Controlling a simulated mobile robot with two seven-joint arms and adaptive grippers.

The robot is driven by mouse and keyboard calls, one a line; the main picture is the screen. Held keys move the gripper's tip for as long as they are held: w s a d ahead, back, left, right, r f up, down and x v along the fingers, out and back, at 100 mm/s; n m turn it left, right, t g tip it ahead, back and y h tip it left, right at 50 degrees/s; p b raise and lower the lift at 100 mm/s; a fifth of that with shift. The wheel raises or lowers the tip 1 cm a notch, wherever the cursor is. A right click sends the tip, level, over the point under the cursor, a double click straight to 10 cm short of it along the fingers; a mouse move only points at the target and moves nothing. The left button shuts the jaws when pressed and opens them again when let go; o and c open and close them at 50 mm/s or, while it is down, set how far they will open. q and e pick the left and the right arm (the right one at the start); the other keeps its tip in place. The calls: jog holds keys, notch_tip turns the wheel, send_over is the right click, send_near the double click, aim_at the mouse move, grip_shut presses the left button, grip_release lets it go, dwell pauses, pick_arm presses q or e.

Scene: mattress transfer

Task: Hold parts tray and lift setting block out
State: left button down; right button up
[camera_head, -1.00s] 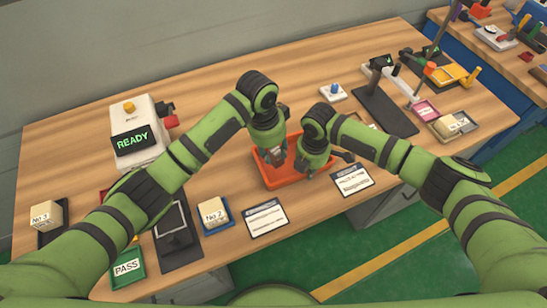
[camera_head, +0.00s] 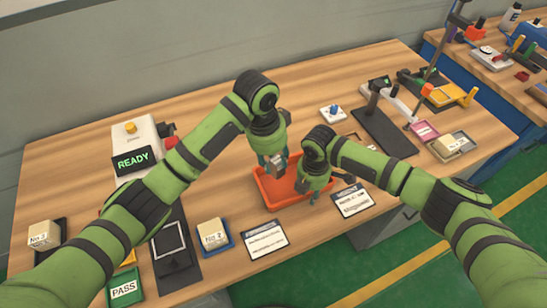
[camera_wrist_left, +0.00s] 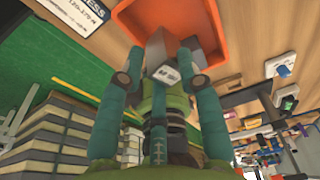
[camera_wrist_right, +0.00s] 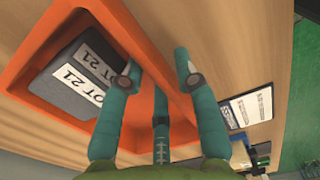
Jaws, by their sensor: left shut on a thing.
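The orange parts tray (camera_head: 297,199) rests on the bench. My left gripper (camera_head: 275,166) is over its far left part, shut on a grey block with a white label. This grey block (camera_wrist_left: 181,54) shows between the fingers in the left wrist view, and its label is too small to read. My right gripper (camera_wrist_right: 158,78) is at a wall of the tray. Its fingers are apart, with the orange rim (camera_wrist_right: 152,58) between them. A dark grey block (camera_wrist_right: 75,88) with white "LOT 21" labels shows inside the tray in the right wrist view. I cannot tell whether it is the same block.
Two document cards (camera_head: 266,240) and (camera_head: 352,200) lie in front of the tray. The No 2 block (camera_head: 212,234) stands in a blue tray to the left. A READY display (camera_head: 135,160) is further left. A dark stand (camera_head: 385,130) is at the right.

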notch_tip(320, 180, up, 12)
dwell(0.7)
